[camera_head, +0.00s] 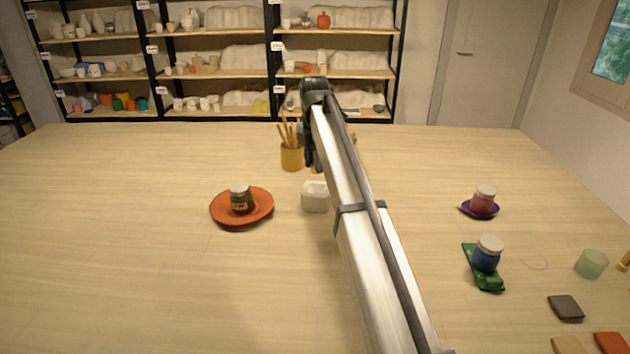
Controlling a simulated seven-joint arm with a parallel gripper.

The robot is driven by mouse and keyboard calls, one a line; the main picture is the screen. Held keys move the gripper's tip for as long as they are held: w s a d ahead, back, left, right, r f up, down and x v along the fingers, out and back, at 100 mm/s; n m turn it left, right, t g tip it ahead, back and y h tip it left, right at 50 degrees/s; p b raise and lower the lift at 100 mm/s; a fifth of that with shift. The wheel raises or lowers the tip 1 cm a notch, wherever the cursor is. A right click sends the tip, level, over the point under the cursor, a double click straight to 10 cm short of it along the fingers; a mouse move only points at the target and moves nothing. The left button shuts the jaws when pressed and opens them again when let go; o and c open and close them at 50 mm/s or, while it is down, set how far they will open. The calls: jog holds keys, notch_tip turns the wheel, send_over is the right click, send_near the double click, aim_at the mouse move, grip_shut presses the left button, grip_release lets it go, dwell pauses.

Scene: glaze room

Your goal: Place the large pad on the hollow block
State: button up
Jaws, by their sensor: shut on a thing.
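Flat pads lie at the front right: dark grey (566,307), tan (568,345) and orange (611,343). I cannot tell which pad is the large one.
A jar (240,199) stands on an orange dish (264,211). At right are a jar (484,199) on a purple dish, a blue jar (487,256) on a green piece, and a pale green cup (592,264). The left table is clear.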

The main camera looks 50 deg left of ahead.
aim_at(315, 189)
jog(key=shift+f, duration=2.95)
jog(key=shift+f, duration=0.1)
jog(key=o, duration=1)
jog(key=shift+o, duration=0.2)
notch_tip(315, 189, up, 12)
jog(key=shift+r, duration=0.1)
jog(key=shift+w, duration=0.1)
